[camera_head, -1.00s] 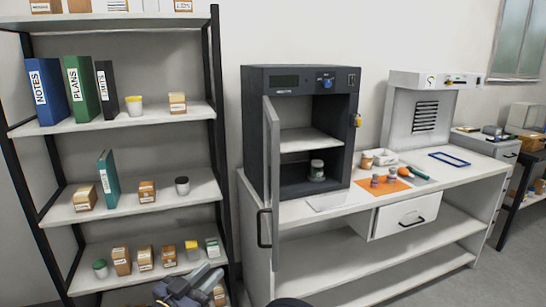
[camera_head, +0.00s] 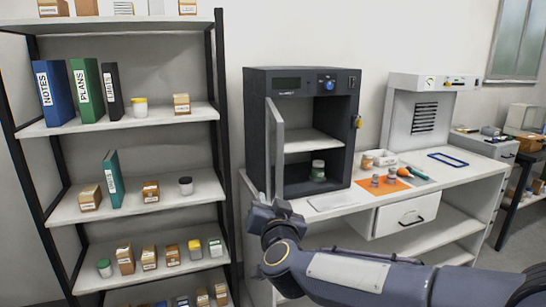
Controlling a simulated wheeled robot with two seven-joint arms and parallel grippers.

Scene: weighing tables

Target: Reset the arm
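My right arm comes in from the lower right across the front of the workbench. My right gripper (camera_head: 270,207) is at its end, in front of the bench's left end and below the open dark cabinet (camera_head: 255,135). The gripper is dark and seen at an angle, so I cannot tell how far its fingers are apart. I see nothing clearly held in it. My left gripper is out of view.
A shelf rack (camera_head: 130,125) with binders, boxes and jars stands at the left. The cabinet door (camera_head: 275,150) is swung open and a jar (camera_head: 318,170) stands inside. Small jars on an orange mat (camera_head: 368,190) lie on the workbench (camera_head: 470,178).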

